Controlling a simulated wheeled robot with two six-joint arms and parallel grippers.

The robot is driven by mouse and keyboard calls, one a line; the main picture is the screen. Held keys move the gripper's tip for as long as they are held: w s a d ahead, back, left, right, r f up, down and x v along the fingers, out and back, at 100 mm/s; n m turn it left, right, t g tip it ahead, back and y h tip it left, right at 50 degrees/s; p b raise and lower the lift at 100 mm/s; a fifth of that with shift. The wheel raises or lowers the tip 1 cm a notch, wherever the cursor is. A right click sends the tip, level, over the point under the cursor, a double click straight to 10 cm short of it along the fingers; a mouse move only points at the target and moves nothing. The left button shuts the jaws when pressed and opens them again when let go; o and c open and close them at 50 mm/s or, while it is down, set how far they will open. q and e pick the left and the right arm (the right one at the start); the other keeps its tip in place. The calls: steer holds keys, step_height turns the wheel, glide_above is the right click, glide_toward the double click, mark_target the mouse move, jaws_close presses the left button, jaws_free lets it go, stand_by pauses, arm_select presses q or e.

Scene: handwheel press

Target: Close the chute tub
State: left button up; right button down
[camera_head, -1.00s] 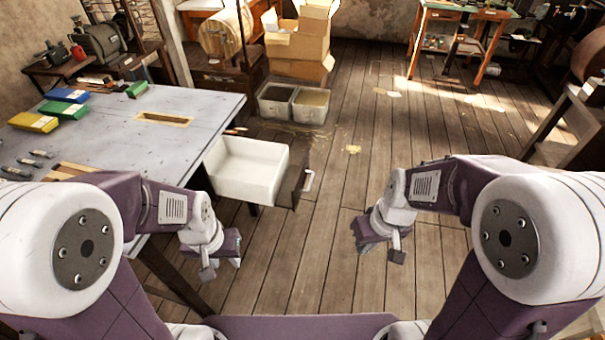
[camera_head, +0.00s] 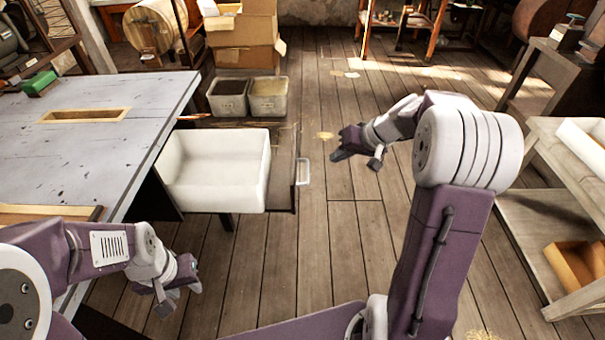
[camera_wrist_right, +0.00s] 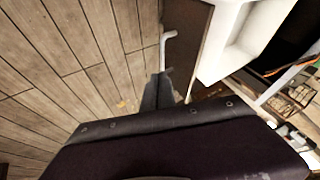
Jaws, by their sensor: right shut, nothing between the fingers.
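The white chute tub (camera_head: 218,170) is pulled out from under the grey table's right edge, and its inside looks empty. A dark front panel with a pale handle (camera_head: 303,172) is on its right side. In the right wrist view the white tub (camera_wrist_right: 232,58) and the handle (camera_wrist_right: 168,37) show beyond the fingers. My right gripper (camera_head: 341,154) is shut and empty, to the right of the handle and apart from it; its fingers also show in the right wrist view (camera_wrist_right: 157,92). My left gripper (camera_head: 178,292) hangs below and left of the tub; its jaw opening is unclear.
The grey table (camera_head: 90,150) has a cut-out slot and stands left of the tub. Two grey bins (camera_head: 248,98) and stacked cardboard boxes (camera_head: 243,45) stand behind. A wooden shelf (camera_head: 560,200) is at the right. The floor right of the handle is clear.

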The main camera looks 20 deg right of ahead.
mark_target(308, 175)
steer(key=w+a+f+b, duration=0.1)
steer(key=w+a+f, duration=0.3)
steer(key=f, duration=0.1)
steer(key=w+a+f+b, duration=0.1)
steer(key=w+a+f, duration=0.1)
steer(key=f, duration=0.1)
steer(key=shift+a+b, duration=0.35)
steer(key=shift+w+a, duration=0.2)
steer(key=shift+a, duration=0.3)
steer(key=shift+a, duration=0.15)
